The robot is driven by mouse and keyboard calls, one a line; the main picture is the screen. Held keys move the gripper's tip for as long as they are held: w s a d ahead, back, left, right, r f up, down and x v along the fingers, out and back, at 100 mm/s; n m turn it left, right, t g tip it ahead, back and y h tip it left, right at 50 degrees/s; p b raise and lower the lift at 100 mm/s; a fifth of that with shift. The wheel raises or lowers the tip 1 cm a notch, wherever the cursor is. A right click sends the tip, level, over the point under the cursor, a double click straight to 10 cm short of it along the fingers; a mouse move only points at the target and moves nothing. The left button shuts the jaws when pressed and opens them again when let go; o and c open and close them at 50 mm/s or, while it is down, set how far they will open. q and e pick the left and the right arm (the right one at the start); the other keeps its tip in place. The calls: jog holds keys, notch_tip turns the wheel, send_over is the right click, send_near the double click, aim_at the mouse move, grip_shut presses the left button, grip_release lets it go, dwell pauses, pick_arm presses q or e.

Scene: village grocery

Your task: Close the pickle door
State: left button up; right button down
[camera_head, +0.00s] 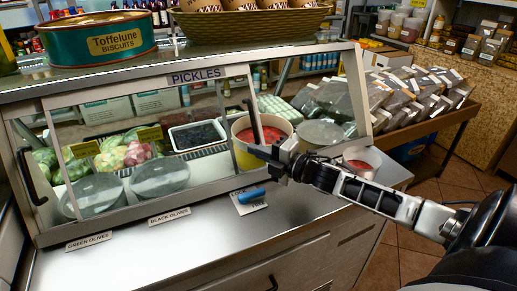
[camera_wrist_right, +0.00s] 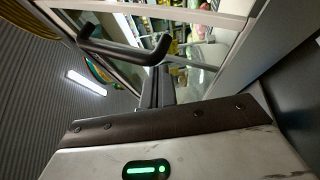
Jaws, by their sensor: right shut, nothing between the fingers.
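The glass-fronted counter case bears a PICKLES sign (camera_head: 197,76) on its upper front edge. A black bar handle (camera_head: 256,121) stands upright near the pickle section; in the right wrist view the handle (camera_wrist_right: 112,48) is close, beside the fingers. I cannot tell how far the door is open. My right gripper (camera_head: 262,152) reaches in from the right, in front of the case, near the handle's lower end. Its fingers (camera_wrist_right: 156,88) are shut and empty. I cannot tell whether they touch the handle or door. My left gripper is not in view.
A yellow tub (camera_head: 246,157) with red contents stands behind the right gripper. Covered bowls (camera_head: 160,178) sit inside the case. A green biscuit tin (camera_head: 98,40) and wicker basket (camera_head: 248,24) stand on top. A blue object (camera_head: 251,195) lies near a card. The steel counter (camera_head: 150,255) is mostly clear.

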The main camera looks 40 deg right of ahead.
jog(key=shift+d, duration=0.1)
pick_arm(q)
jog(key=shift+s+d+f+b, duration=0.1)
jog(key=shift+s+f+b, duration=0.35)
jog(key=shift+b, duration=0.35)
pick_arm(e)
jog(key=s+d, duration=0.2)
jog(key=d, duration=0.7)
jog(key=shift+s+d, duration=0.15)
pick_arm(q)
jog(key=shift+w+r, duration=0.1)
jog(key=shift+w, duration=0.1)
